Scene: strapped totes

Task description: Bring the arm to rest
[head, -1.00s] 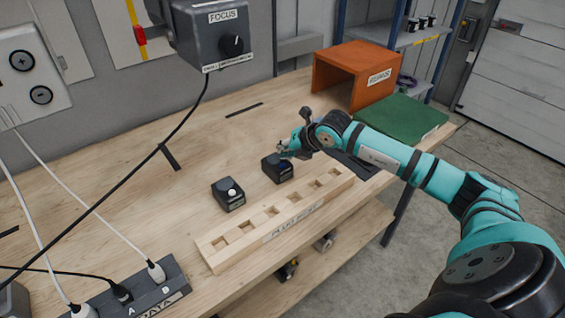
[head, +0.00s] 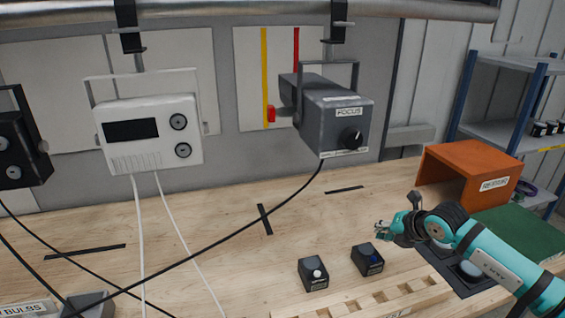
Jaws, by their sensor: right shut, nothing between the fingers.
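My right arm is teal and black and comes in from the right edge in the head view. Its gripper (head: 381,231) is shut and empty. My left gripper is not in view.
A black box with a white button (head: 313,274) stands left of the blue-button one. A wooden slotted rack (head: 400,299) lies in front. An orange open box (head: 468,172) and a green mat (head: 520,232) are at right. The FOCUS unit (head: 335,115) hangs above the bench (head: 225,235).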

